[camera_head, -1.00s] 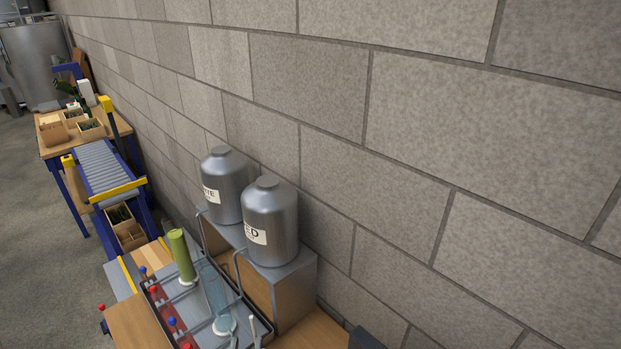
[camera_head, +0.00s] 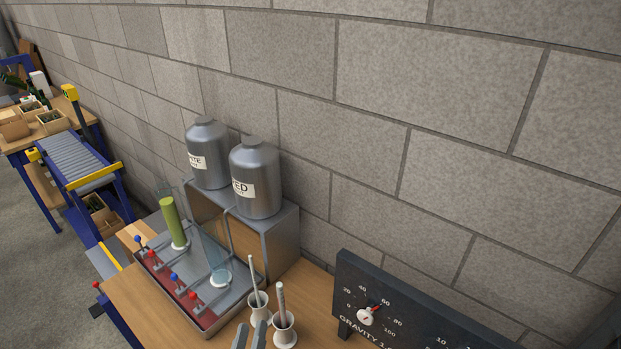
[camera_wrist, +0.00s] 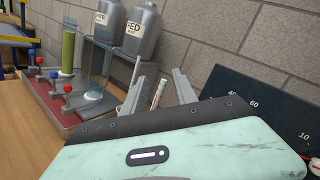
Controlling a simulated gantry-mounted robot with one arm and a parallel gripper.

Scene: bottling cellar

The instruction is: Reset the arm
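My gripper (camera_head: 250,337) shows at the bottom edge of the head view, with only its two grey fingertips in sight. In the wrist view my gripper (camera_wrist: 158,92) has its fingers spread apart with a gap between them. Nothing is seen held. A pale rod (camera_wrist: 157,97) shows between the fingers, standing beyond them. In the head view, two white holders (camera_head: 284,332) with upright rods stand just beyond and to the right of the fingertips. The rest of the arm is out of the head view.
A metal tray (camera_head: 205,328) with red and blue knobs, a green-filled cylinder (camera_head: 173,222) and a clear one stands left. Two steel tanks (camera_head: 255,180) sit on a stand behind. A dark gravity gauge board (camera_head: 420,325) stands right. A roller conveyor (camera_head: 75,160) lies far left.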

